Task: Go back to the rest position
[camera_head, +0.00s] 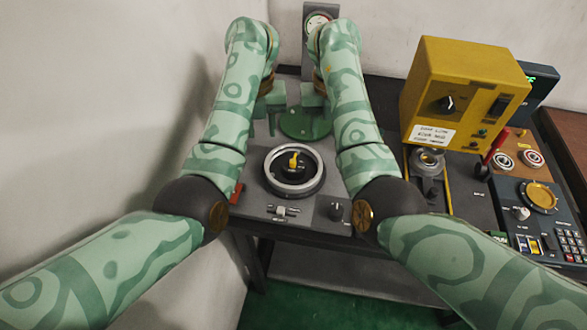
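My two arms reach forward over the workbench, side by side. My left gripper (270,102) is at the far part of the bench, left of the green round plate (303,124). My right gripper (315,96) is just to its right, over the plate's far edge. The fingers are small and partly hidden by my forearms, so their opening does not show clearly. No object is visible held in either. A silver ring (273,183) lies around a black dial with a yellow pointer (293,160), nearer than both grippers.
A gauge (318,22) stands behind the grippers. A yellow box (463,85) stands to the right, with a metal ring fixture (427,161), red lever (494,148) and control panel (540,197) near it. A wall (110,100) is close on the left.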

